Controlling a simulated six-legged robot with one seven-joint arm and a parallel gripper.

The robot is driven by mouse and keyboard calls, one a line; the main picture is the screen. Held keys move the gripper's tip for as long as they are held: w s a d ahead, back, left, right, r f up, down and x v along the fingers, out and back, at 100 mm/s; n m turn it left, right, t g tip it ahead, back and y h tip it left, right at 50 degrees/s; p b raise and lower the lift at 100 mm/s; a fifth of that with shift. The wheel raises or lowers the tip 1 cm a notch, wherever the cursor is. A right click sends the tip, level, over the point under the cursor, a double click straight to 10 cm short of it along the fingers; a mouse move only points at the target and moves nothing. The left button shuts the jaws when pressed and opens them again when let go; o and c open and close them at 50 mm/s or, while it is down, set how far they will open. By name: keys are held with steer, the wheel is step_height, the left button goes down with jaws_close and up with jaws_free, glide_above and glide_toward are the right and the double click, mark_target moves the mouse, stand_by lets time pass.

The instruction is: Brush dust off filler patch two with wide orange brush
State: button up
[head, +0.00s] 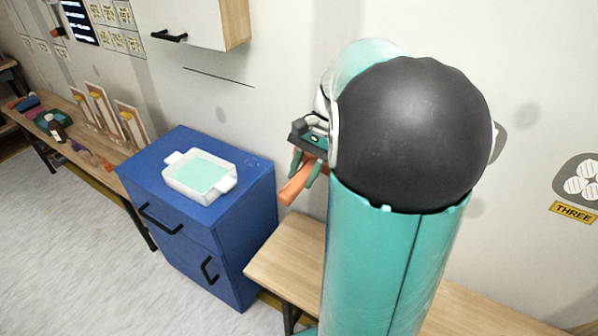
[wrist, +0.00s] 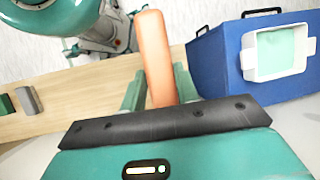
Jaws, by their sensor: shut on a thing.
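My gripper (head: 308,163) is shut on the wide orange brush (head: 296,186), in front of the wall and right of the blue cabinet. In the wrist view the brush's orange length (wrist: 154,55) stands between the green fingers (wrist: 158,88); bristles cannot be made out. No label TWO is visible, so I cannot tell which is filler patch two; my arm hides part of the wall.
The blue cabinet (head: 236,213) bears a white tray (head: 191,190) with pale green contents. A wooden bench (head: 283,262) runs below my arm. A wall cupboard (head: 195,20) hangs above. A yellow THREE label (head: 573,213) sits under a grey plate with white ovals at the right.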

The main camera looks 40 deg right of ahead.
steer(key=shift+w+d, duration=0.35)
steer(key=shift+d, duration=0.7)
steer(key=shift+w+d, duration=0.4)
steer(key=shift+d, duration=0.6)
steer(key=shift+w+d, duration=0.35)
steer(key=shift+d, duration=0.7)
steer(key=shift+w+d, duration=0.2)
steer(key=shift+d, duration=0.4)
steer(key=shift+w+d, duration=0.2)
steer(key=shift+d, duration=0.35)
stand_by(0.4)
steer(key=shift+a+r, duration=0.1)
steer(key=shift+r, duration=1.9)
step_height(320, 180, up, 7)
steer(key=shift+f, duration=0.1)
